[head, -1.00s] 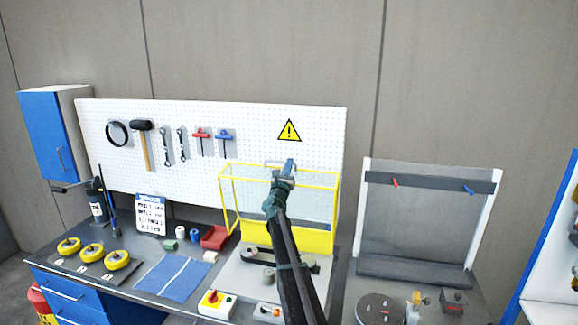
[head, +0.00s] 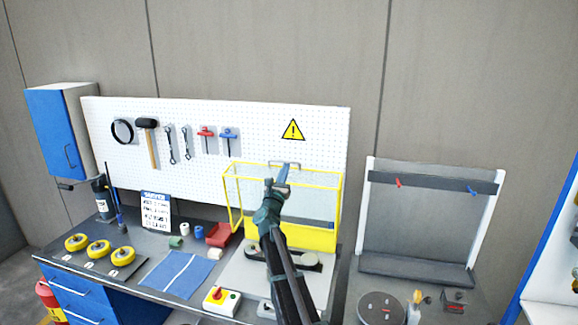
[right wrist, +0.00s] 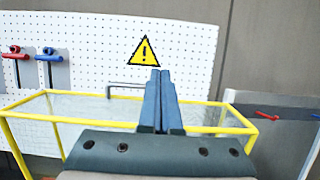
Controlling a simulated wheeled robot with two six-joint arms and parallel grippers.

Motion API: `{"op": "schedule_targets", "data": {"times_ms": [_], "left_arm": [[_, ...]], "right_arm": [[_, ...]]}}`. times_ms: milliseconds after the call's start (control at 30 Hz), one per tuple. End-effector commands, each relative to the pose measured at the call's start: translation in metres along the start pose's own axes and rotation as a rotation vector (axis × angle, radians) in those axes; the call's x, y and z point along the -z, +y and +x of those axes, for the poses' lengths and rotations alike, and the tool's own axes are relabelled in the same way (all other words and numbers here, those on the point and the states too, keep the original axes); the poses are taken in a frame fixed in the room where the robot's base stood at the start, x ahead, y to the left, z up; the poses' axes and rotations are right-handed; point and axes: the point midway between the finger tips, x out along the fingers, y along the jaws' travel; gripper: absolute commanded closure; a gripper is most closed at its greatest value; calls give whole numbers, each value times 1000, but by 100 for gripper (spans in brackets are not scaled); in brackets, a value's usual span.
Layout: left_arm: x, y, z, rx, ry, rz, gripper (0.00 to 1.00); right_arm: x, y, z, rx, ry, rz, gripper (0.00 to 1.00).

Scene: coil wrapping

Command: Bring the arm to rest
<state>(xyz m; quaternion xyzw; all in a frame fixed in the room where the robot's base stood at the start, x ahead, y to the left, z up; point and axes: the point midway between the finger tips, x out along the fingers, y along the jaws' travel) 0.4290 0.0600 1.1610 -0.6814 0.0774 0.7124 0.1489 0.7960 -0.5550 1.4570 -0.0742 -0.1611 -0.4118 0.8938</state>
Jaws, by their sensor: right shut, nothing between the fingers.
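My right gripper (head: 281,176) is raised in front of the yellow-framed guard (head: 232,202) on the bench. Its fingers are shut together with nothing between them. In the right wrist view the closed fingers (right wrist: 161,100) point toward the pegboard, below the warning sign (right wrist: 145,51), with the guard's top frame (right wrist: 60,116) around them in the picture. My right arm comes up from the bottom of the head view and hides part of the guard and the machine bed. My left gripper is not in view.
The pegboard (head: 270,150) with hanging tools stands behind the bench. Several yellow rolls (head: 98,249), a blue cloth (head: 178,273), a red bin (head: 218,235) and a control box (head: 222,299) lie left of my arm. A grey rack (head: 420,225) stands to the right.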

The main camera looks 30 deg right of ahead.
Motion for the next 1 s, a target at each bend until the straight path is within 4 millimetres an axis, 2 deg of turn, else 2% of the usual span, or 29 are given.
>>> {"op": "schedule_targets", "data": {"times_ms": [33,100,467,567,633,767,900,967,1000], "left_arm": [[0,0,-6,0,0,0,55],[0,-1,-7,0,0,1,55],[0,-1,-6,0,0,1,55],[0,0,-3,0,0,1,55],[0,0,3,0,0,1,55],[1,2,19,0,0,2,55],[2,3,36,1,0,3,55],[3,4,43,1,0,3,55],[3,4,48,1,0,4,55]], "right_arm": [[-9,-1,-6,0,0,0,100],[-12,-1,-10,0,1,0,100],[-11,0,-12,-1,1,-1,100],[-8,12,-19,-36,8,-31,100],[-3,33,-33,-106,21,-95,100],[14,96,-83,-332,40,-312,100],[37,165,-157,-620,18,-598,100],[48,189,-193,-742,-6,-720,100],[55,202,-217,-823,-28,-802,100]]}}
